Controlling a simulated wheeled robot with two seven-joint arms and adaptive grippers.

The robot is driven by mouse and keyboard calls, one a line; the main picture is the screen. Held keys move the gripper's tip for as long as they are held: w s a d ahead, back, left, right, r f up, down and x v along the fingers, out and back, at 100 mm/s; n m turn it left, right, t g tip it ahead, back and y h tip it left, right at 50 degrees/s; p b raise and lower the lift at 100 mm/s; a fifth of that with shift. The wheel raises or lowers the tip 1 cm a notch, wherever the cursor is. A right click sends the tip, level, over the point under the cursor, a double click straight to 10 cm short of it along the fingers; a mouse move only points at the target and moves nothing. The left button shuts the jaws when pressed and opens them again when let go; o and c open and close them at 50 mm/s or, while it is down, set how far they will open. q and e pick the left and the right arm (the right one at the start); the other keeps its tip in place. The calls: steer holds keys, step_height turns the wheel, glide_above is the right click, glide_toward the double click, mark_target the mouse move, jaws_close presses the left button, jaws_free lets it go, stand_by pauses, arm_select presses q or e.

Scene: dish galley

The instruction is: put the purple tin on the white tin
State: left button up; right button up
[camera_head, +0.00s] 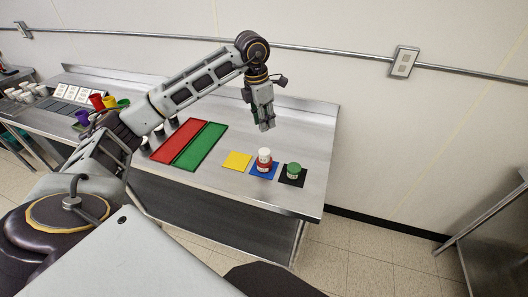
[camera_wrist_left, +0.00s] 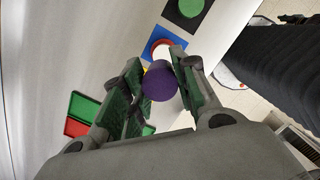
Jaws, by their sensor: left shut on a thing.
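My left gripper (camera_head: 265,124) is raised above the steel counter, behind the coloured mats in the head view. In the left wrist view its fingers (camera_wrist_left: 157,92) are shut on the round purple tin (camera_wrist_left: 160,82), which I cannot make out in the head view. The white tin (camera_head: 264,153) stands upright on a red tin (camera_head: 264,164) over the blue mat (camera_head: 256,174). In the left wrist view the purple tin is apart from this stack, which is partly hidden there. My right gripper is not in view.
A green tin (camera_head: 294,169) stands on a black mat (camera_head: 285,181), right of the stack. Red (camera_head: 178,141) and green (camera_head: 201,146) trays lie further left. The counter's right end (camera_head: 318,150) is clear.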

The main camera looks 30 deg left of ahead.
arm_select(q)
steer(key=shift+d, duration=0.15)
glide_above(266, 151)
steer(key=shift+s+a+f+p, duration=0.1)
steer(key=shift+f+p, duration=0.1)
steer(key=shift+f, duration=1.35)
steer(key=shift+s+a+f+p, duration=0.1)
steer(key=shift+f+p, duration=0.1)
steer(key=shift+f, duration=1.35)
steer(key=shift+f, duration=1.45)
steer(key=shift+f+p, duration=0.3)
steer(key=shift+f, duration=0.1)
steer(key=shift+f, duration=0.2)
